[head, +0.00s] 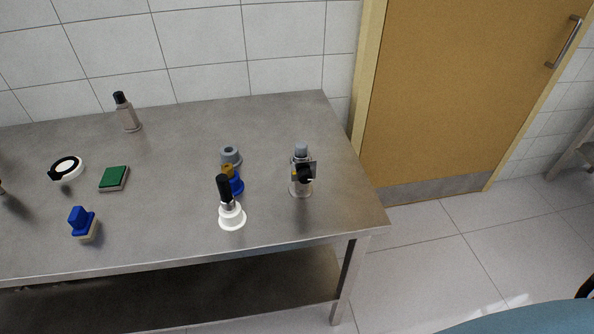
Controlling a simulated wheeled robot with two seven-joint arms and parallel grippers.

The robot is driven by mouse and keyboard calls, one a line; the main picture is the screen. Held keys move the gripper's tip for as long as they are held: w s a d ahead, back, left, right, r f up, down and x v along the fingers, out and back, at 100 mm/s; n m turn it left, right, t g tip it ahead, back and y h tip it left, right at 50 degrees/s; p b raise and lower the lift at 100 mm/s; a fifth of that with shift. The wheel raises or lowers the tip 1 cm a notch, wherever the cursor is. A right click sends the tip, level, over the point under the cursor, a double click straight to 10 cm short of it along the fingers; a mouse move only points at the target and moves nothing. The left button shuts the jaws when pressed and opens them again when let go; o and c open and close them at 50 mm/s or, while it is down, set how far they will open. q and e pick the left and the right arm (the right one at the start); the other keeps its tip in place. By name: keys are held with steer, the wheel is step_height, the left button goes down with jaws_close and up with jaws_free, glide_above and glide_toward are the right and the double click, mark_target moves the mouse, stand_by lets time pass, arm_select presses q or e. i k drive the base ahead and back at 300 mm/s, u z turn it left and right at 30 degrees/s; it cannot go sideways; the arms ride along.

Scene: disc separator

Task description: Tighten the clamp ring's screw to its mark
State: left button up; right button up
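The clamp ring and its screw are too small to identify for certain. A black ring-shaped piece (53,174) with a small black block at its side lies around or over a white disc at the left of the table. A metallic upright device (301,187) with a grey top stands at the right of the table. It has a black knob (305,174) and a dark square plate at its front. No screw mark can be made out. Neither of my grippers is in view.
The steel table (180,215) also holds a black-handled tool in a white base (232,218), a blue-and-yellow piece (236,187), a grey ring (230,154), a bottle (128,118), a green pad (115,177) and a blue brush (81,222).

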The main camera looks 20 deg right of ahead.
mark_target(304, 176)
steer(key=u, duration=0.25)
steer(key=i, duration=0.35)
steer(key=z, duration=1.3)
